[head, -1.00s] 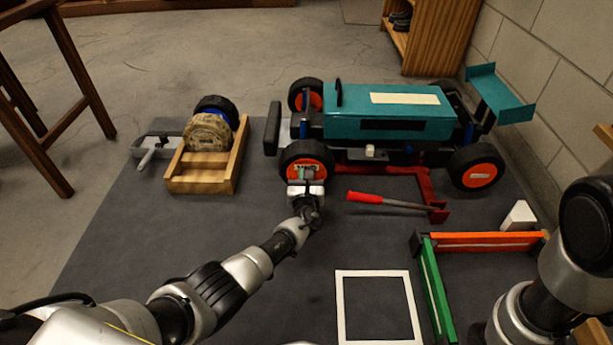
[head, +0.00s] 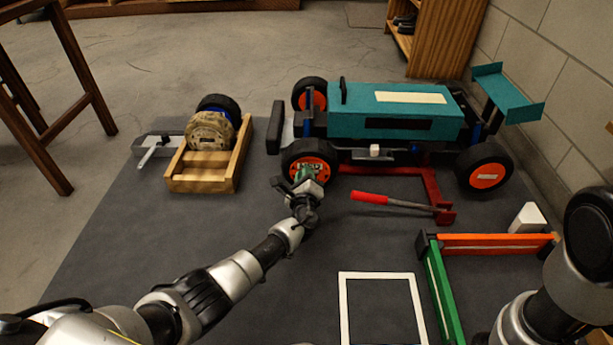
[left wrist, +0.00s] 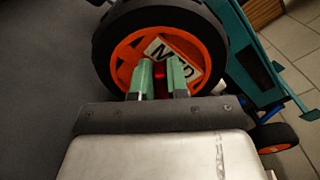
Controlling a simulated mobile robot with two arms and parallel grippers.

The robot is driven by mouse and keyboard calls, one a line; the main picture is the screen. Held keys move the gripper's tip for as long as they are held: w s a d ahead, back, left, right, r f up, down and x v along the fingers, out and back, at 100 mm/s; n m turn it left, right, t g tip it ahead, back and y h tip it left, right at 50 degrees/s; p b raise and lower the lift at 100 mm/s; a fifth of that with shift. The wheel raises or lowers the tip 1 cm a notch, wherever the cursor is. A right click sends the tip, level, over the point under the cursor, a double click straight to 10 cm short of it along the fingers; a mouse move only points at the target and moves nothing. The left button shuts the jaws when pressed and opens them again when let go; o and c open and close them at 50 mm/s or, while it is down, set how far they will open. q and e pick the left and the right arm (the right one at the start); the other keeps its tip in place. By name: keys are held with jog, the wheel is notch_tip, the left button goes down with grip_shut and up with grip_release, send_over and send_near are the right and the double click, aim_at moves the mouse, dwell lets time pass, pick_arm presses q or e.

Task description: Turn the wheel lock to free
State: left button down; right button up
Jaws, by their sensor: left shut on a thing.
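The teal racecar (head: 393,112) stands at the back of the dark mat. Its near front wheel (head: 291,149) has a black tyre and an orange rim. My left gripper (head: 307,172) reaches this wheel's hub. In the left wrist view its two green fingers (left wrist: 162,78) are shut on a small red part, the wheel lock (left wrist: 161,70), at the hub centre. A white label with dark letters (left wrist: 158,46) lies on the rim behind the fingers, partly hidden. The lock is mostly covered by the fingers. My right arm shows at the right edge; its gripper is out of view.
A wooden cradle (head: 203,184) with a spare wheel (head: 220,105) stands to the left. A red-handled bar (head: 370,198) lies right of my left gripper. A white square outline (head: 378,276) and orange and green rails (head: 497,241) lie in front.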

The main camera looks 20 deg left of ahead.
pick_arm(q)
jog(key=shift+s+a+f+n, duration=0.1)
jog(key=shift+f+n, duration=0.1)
jog(key=shift+n, duration=1.2)
jog(key=shift+w+a+f+n, duration=0.1)
jog(key=shift+f+n, duration=0.1)
jog(key=shift+n, duration=1.2)
jog(key=shift+s+a+f+n, duration=0.1)
jog(key=shift+f+n, duration=0.1)
jog(key=shift+n, duration=1.2)
jog(key=c, duration=1.1)
grip_release()
jog(key=p+v, duration=0.6)
jog(key=v, duration=0.5)
